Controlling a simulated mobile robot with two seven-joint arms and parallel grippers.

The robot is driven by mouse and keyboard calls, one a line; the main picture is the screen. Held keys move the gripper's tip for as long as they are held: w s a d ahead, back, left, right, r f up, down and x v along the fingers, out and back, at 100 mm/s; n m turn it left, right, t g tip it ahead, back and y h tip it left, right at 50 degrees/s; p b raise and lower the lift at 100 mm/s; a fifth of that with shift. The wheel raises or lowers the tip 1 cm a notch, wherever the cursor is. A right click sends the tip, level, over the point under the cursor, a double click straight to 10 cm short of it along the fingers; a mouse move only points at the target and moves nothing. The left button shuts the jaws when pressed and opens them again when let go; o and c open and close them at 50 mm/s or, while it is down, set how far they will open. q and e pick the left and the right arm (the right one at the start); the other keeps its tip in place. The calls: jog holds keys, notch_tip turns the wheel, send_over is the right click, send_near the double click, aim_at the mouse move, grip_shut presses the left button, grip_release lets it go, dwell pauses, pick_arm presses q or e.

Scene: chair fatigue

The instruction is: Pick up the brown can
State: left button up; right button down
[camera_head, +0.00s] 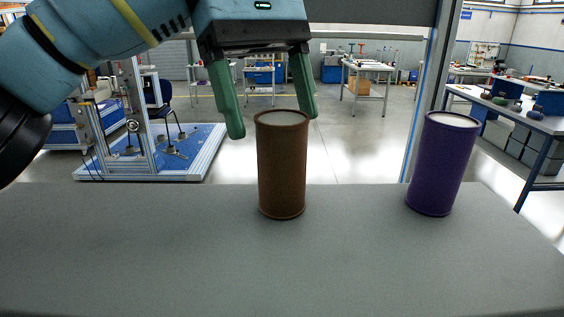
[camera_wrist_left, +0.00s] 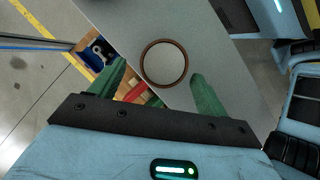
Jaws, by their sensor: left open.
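The brown can (camera_head: 282,168) stands upright on the grey table, near its far edge. It has a pale top. My left gripper (camera_head: 277,125) is open and empty, its green fingers pointing down just above and around the can's top in the head view. In the left wrist view the can's round top (camera_wrist_left: 165,63) shows between and beyond the fingertips of the left gripper (camera_wrist_left: 160,75). I cannot tell whether the fingers touch the can. My right gripper is not in view.
A purple can (camera_head: 440,165) stands on the table to the right of the brown can. The grey table (camera_head: 150,250) is otherwise clear. Beyond its far edge is a workshop floor with a test rig (camera_head: 150,130) and workbenches (camera_head: 370,70).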

aim_at(281, 144)
pick_arm(q)
jog(key=x, duration=0.3)
jog(key=shift+s+f+p, duration=0.1)
jog(key=shift+s+p, duration=0.2)
jog(key=shift+p, duration=0.1)
jog(key=shift+s+d+f, duration=0.1)
jog(key=shift+f, duration=0.55)
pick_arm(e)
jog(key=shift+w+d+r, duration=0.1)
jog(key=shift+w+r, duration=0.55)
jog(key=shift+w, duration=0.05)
pick_arm(q)
jog(key=shift+c, duration=0.4)
jog(key=c, duration=1.2)
